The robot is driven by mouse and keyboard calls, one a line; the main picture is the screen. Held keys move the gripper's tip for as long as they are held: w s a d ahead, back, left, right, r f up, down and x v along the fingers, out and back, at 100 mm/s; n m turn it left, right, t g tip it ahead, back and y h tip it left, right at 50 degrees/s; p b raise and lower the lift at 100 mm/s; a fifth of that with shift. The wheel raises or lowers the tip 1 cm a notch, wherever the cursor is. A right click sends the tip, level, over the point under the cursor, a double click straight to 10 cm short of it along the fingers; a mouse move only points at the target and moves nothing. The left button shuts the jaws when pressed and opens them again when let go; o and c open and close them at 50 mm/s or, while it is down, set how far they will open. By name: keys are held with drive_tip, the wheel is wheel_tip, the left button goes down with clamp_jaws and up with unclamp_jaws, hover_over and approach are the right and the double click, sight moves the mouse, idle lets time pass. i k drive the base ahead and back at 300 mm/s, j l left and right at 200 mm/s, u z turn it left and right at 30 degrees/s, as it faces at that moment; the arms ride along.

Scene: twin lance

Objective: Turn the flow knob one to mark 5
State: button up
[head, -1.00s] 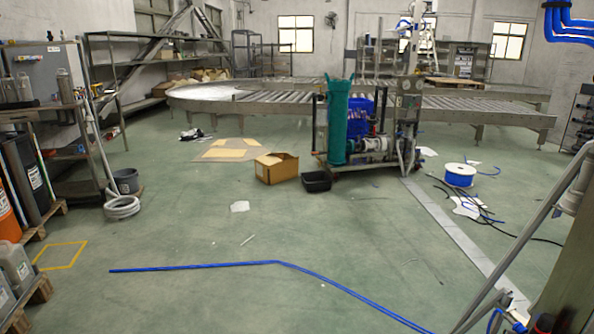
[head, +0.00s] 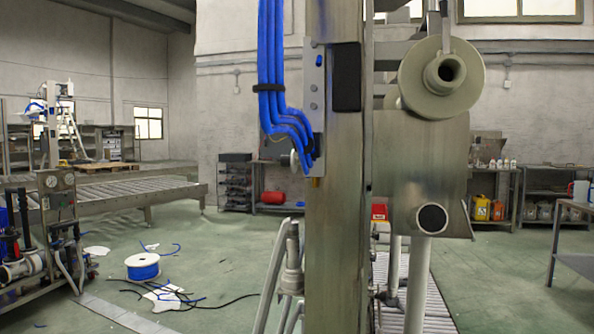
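I see no knob that I can surely name as flow knob one, and no mark 5 can be read. In the head view a tall metal column (head: 337,230) stands close in front. A narrow plate (head: 314,90) on its left side carries small round fittings. A pale round part (head: 295,161) sticks out to the left beside the lower end of the blue hoses (head: 270,70); I cannot tell whether it is a knob. My gripper is not in view.
A metal box (head: 415,165) with a pale flanged roller (head: 440,80) is right of the column. A cart with gauges (head: 58,190), a blue hose spool (head: 142,267) and loose black hose (head: 225,302) are at left. Green floor (head: 215,240) is open between spool and shelves.

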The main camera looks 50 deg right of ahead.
sight(285, 160)
drive_tip(key=i+j+z, duration=0.1)
drive_tip(key=z, duration=0.35)
drive_tip(key=i+j+z, duration=0.2)
drive_tip(key=z, duration=0.25)
drive_tip(key=i+j+z, duration=0.25)
drive_tip(key=z, duration=0.2)
drive_tip(key=i+j+z, duration=0.2)
drive_tip(key=z, duration=0.15)
drive_tip(key=i+j+z, duration=0.15)
drive_tip(key=j+z, duration=0.2)
drive_tip(key=i+j+u, duration=0.15)
drive_tip(key=j, duration=0.2)
drive_tip(key=j+u, duration=0.15)
drive_tip(key=j, duration=0.15)
drive_tip(key=i+j+u, duration=0.15)
drive_tip(key=j, duration=0.2)
